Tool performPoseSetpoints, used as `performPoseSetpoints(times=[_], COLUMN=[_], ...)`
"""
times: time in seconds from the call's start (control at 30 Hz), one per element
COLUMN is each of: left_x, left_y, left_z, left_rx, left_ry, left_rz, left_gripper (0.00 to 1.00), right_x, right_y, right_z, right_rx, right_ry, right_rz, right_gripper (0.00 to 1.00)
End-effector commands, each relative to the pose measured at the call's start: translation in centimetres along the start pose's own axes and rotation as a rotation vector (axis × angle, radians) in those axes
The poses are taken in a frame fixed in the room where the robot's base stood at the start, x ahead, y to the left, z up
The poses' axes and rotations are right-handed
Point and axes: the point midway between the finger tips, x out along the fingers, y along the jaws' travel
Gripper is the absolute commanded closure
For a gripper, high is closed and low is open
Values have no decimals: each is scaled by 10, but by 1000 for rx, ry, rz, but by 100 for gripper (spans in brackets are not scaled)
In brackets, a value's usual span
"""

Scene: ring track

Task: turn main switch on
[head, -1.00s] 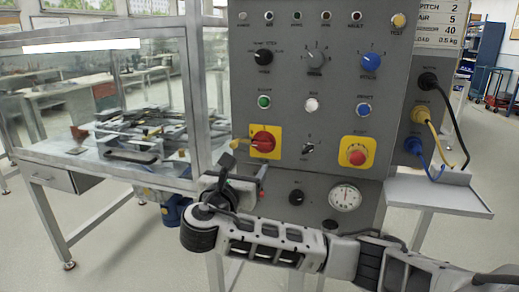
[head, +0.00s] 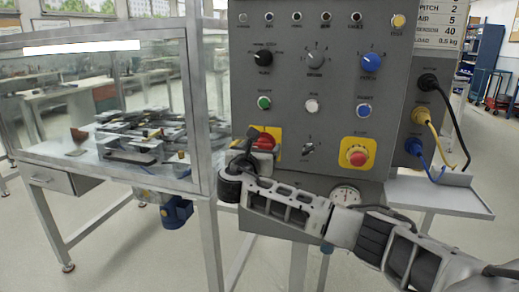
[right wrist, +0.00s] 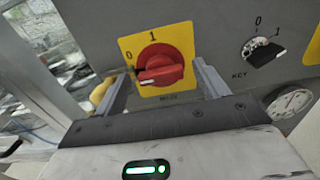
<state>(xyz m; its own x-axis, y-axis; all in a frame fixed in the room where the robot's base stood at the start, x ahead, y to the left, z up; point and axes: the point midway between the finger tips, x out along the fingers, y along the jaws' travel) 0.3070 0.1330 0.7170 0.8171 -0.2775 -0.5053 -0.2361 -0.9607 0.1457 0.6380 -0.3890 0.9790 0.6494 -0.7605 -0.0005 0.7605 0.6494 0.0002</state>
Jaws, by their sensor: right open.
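The main switch is a red rotary knob on a yellow plate. It shows in the right wrist view (right wrist: 162,65), marked 0 at left and 1 at top, with its handle pointing left toward the 0. In the head view the main switch (head: 265,139) is partly hidden behind my right gripper (head: 257,153). My right gripper also shows in the right wrist view (right wrist: 160,88), open and empty, one finger on each side of the knob. I cannot tell whether the fingers touch it. My left gripper is not in view.
The grey control panel (head: 312,82) carries several knobs and buttons. A red stop button (head: 357,155) on yellow is right of the switch. The key switch (right wrist: 263,53) is also to the right. A glass-walled bench (head: 110,75) stands close at left. Cables hang at the panel's right side.

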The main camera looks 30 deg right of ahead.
Motion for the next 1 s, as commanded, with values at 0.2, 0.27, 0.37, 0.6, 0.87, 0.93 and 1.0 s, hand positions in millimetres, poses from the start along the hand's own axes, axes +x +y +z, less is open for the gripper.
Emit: performPoseSetpoints(times=[0.2, 0.27, 0.37, 0.6, 0.87, 0.93, 1.0], left_x=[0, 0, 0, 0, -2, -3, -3], left_y=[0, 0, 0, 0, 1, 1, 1], left_z=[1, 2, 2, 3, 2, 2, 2], left_rx=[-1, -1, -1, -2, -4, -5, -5], left_ry=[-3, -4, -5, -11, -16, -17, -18], left_rz=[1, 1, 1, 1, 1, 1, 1], left_gripper=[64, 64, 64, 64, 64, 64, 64], right_x=[0, 0, 0, -1, -1, -1, -1], right_y=[0, 0, 0, 0, -1, -1, -1], right_z=[0, 0, 0, 0, 0, -1, -1], right_rx=[0, 0, 0, 38, 191, 253, 317], right_ry=[0, 0, 0, 1, 2, 3, 3], right_rz=[0, 0, 0, -1, -1, -1, -1], right_gripper=[63, 72, 72, 72, 72, 72, 72])
